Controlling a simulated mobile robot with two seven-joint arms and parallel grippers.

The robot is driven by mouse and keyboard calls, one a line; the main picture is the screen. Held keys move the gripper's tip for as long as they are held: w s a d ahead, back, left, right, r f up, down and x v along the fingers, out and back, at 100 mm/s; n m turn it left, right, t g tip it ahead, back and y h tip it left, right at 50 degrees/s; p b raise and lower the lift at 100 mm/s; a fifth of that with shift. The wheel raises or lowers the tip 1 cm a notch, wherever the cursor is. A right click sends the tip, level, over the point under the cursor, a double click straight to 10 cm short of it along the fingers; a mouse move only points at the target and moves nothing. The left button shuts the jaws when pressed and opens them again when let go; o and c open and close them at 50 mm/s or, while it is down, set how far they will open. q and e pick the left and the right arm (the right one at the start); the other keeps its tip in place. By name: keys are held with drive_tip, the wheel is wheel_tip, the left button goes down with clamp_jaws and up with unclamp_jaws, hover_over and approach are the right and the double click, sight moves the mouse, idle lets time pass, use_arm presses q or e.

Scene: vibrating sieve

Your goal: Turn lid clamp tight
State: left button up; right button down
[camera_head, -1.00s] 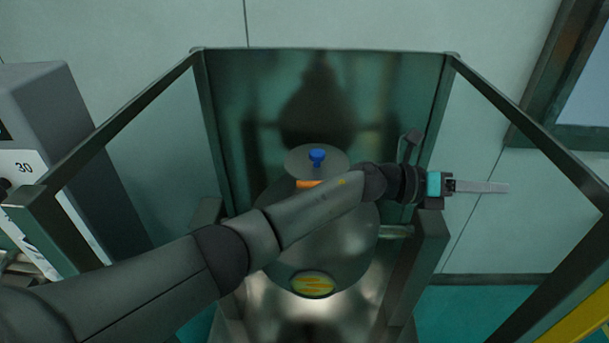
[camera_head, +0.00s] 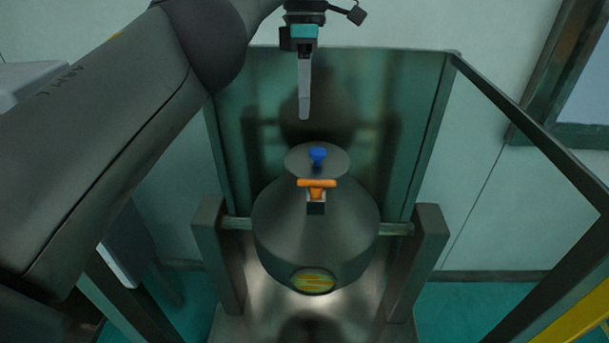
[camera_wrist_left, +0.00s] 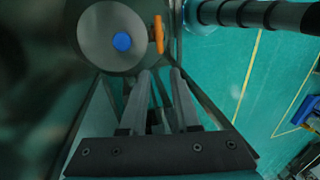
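The lid clamp has an orange T-shaped handle (camera_head: 316,184) at the front edge of the round grey lid (camera_head: 296,160). Its bar lies crosswise in the head view, and a small block sits below it. In the left wrist view the handle (camera_wrist_left: 158,35) shows beside the lid, near the fingertips. My left gripper (camera_head: 304,117) points down above and behind the lid, apart from the clamp. In the wrist view its two fingers (camera_wrist_left: 161,71) stand apart with nothing between them. My right gripper is not in view.
A blue knob (camera_head: 318,154) stands on the lid's middle. The grey sieve vessel (camera_head: 275,225) sits between two metal posts (camera_head: 430,245), inside a frame with a back panel (camera_head: 400,110) and slanting bars. A yellow rail (camera_head: 585,325) is at lower right.

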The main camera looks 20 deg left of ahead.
sight(317, 187)
use_arm(q)
drive_tip(key=s+f+b, duration=0.1)
drive_tip(key=f, duration=0.4)
drive_tip(key=s+f+b, duration=0.1)
drive_tip(key=f+b, duration=0.1)
drive_tip(key=f, duration=0.3)
drive_tip(key=d+f+b, duration=0.1)
drive_tip(key=f, duration=0.4)
drive_tip(key=shift+s, duration=0.4)
clamp_jaws()
